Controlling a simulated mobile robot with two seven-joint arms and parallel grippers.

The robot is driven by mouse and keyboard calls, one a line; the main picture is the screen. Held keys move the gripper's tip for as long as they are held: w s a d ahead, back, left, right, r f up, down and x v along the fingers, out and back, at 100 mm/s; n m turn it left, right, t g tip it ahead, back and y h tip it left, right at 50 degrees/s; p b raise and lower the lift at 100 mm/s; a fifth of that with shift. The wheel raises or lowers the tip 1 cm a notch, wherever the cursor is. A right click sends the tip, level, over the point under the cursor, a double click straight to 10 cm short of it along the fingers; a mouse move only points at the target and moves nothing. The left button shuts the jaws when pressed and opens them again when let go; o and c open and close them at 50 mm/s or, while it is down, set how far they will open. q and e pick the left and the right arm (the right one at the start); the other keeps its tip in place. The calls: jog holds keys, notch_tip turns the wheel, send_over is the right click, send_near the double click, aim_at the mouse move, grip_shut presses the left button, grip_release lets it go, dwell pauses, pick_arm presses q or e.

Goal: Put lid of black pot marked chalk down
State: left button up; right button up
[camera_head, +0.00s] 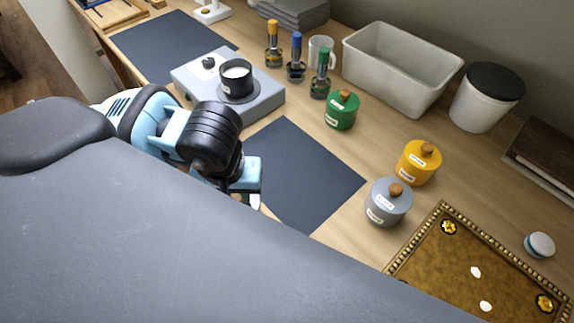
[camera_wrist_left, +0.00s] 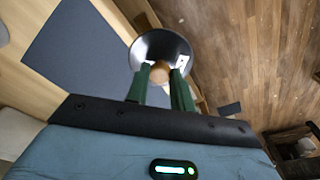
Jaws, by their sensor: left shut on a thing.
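The black pot (camera_head: 236,84) stands uncovered on a grey device (camera_head: 262,105), with white contents showing inside. I cannot read a word on it. My left gripper (camera_head: 245,192) is in front of the device, near the front edge of a dark mat (camera_head: 300,180). In the left wrist view, my left gripper (camera_wrist_left: 161,78) is shut on the wooden knob (camera_wrist_left: 160,70) of a round black lid (camera_wrist_left: 150,44) with a small white label. The lid is held near the table's edge, and its height is unclear. In the head view the lid is hidden. My right gripper is not in view.
Green (camera_head: 341,112), yellow (camera_head: 416,163) and grey (camera_head: 386,205) lidded pots stand right of the mat. Several small bottles and a white mug (camera_head: 321,50) stand behind. A white bin (camera_head: 400,70) is at the back. The dark mat is clear.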

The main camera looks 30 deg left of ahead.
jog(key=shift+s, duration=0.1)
